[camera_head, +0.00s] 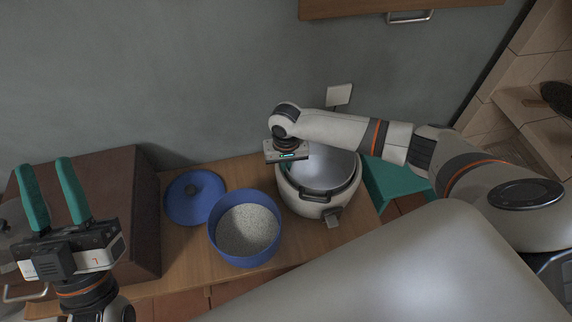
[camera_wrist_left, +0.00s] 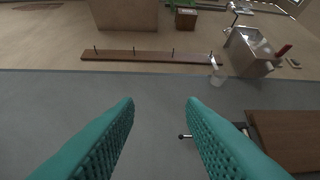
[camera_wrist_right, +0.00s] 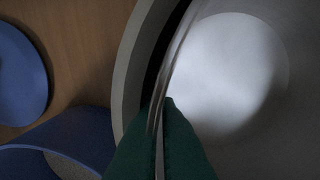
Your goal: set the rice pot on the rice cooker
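The rice pot (camera_head: 325,169) is a shiny silver bowl sitting in or just over the opening of the white rice cooker (camera_head: 315,207). A dark gap shows between the pot's rim and the cooker's rim in the right wrist view. I cannot tell whether the pot is fully seated. My right gripper (camera_wrist_right: 160,108) points down at the pot's left side, its green fingers shut on the thin rim; in the head view its fingers are hidden. My left gripper (camera_head: 46,161) is raised at the far left, open and empty, away from the pot.
A blue bowl of grainy white contents (camera_head: 247,230) stands left of the cooker, with a round blue lid (camera_head: 194,196) behind it. A large brown box (camera_head: 112,205) fills the counter's left. A teal surface (camera_head: 392,185) lies right of the cooker. The wall is close behind.

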